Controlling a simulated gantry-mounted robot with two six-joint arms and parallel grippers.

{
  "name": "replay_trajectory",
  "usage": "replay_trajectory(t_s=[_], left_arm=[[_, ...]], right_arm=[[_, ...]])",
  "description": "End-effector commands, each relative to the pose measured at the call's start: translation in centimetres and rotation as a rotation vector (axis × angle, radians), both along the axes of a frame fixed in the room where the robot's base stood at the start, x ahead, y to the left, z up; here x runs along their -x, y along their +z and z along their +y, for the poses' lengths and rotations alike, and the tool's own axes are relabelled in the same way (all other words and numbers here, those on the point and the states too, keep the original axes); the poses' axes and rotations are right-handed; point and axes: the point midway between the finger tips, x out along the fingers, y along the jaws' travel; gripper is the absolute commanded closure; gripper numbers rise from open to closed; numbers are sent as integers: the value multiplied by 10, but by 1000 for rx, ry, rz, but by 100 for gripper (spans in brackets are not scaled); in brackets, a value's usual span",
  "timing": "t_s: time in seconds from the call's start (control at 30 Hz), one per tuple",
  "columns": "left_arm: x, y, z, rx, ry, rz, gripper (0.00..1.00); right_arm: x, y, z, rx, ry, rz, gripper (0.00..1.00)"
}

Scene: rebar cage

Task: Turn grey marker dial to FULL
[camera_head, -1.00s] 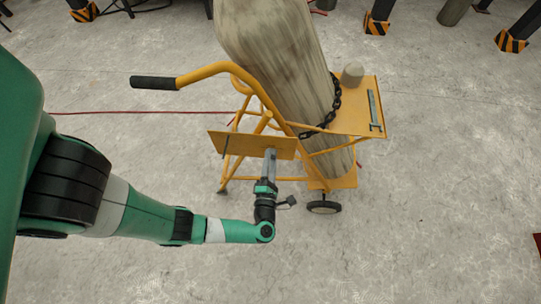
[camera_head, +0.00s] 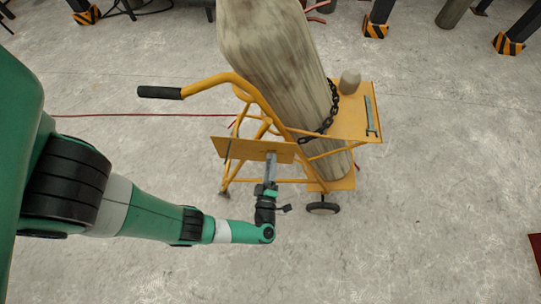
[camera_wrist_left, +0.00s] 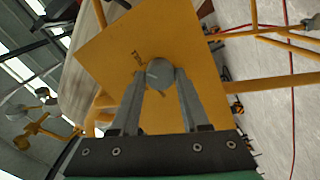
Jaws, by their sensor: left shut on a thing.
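The grey marker dial (camera_wrist_left: 160,73) is a round knob on the flat yellow panel (camera_wrist_left: 205,55) of the cart, with small dark marks beside it. In the left wrist view, the two fingers of my left gripper (camera_wrist_left: 160,84) close in on the dial from both sides and grip it. In the head view, my left gripper (camera_head: 271,157) reaches the panel (camera_head: 240,150) from below, and the dial is hidden there. The lettering is too small to read, so I cannot tell the dial's setting. My right gripper is not in view.
The yellow cart (camera_head: 250,88) carries a tall, weathered cylinder (camera_head: 275,55) held by a black chain (camera_head: 331,110). A red hose (camera_head: 90,115) runs across otherwise open floor.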

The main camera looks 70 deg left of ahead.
Motion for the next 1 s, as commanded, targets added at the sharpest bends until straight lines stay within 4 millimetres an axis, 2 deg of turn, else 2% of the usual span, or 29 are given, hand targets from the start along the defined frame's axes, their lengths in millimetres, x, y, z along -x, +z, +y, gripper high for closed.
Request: replay_trajectory(t_s=[0.3, 0.77, 0.8, 0.93, 1.0], left_arm=[[0, 0, 0, -39, 0, 90, 100], [0, 0, 0, -43, 0, 101, 100], [0, 0, 0, -43, 0, 101, 47], [0, 0, 0, -43, 0, 100, 24], [0, 0, 0, -43, 0, 100, 24]], right_arm=[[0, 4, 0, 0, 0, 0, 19], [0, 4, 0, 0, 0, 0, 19], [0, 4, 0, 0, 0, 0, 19], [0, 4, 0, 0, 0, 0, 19], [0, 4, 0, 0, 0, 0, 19]])
